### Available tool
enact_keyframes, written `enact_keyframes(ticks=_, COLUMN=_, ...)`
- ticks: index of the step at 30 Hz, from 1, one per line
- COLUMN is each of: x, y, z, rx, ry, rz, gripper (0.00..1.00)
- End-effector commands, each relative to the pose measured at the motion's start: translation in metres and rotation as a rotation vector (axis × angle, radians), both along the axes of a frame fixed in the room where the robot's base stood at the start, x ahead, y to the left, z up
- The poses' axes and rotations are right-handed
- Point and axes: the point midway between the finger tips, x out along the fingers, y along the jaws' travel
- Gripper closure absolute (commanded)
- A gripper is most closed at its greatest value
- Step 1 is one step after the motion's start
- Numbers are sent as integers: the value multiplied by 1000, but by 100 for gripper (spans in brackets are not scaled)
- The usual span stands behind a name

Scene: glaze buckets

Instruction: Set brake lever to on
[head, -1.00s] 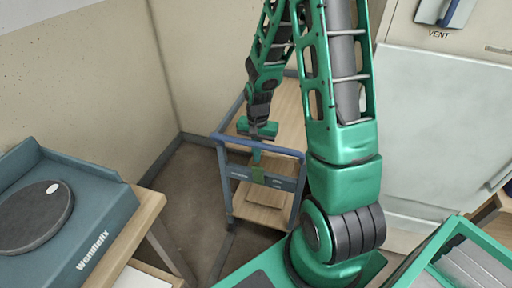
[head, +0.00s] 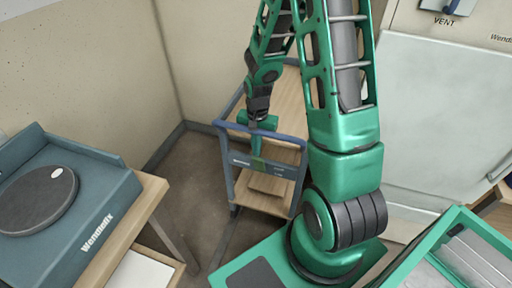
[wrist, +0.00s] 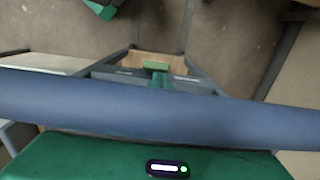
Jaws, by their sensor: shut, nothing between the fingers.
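The cart (head: 300,141) has a blue push handle and a grey front panel. A small olive-green block (head: 258,163), apparently the brake lever, sits on the panel below the handle. It also shows in the wrist view (wrist: 156,66), just beyond the fingers. My gripper (head: 257,154) points down at the handle's middle, its fingers shut and empty. The fingertips (wrist: 162,82) appear at or very near the block; I cannot tell whether they touch. The blue handle (wrist: 60,98) crosses the wrist view and hides part of the fingers. The lever's setting cannot be read.
The cart's wooden shelves hold a flat board (head: 270,186). A table with a teal Wendelix device (head: 105,205) stands at the left. A white cabinet (head: 440,120) is at the right. Brown floor (head: 185,175) is clear between table and cart.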

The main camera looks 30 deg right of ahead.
Motion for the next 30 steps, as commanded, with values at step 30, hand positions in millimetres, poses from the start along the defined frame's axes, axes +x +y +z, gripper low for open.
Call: enact_keyframes(ticks=30, x=-4, y=11, z=98, rx=1, ry=2, rz=1, gripper=100)
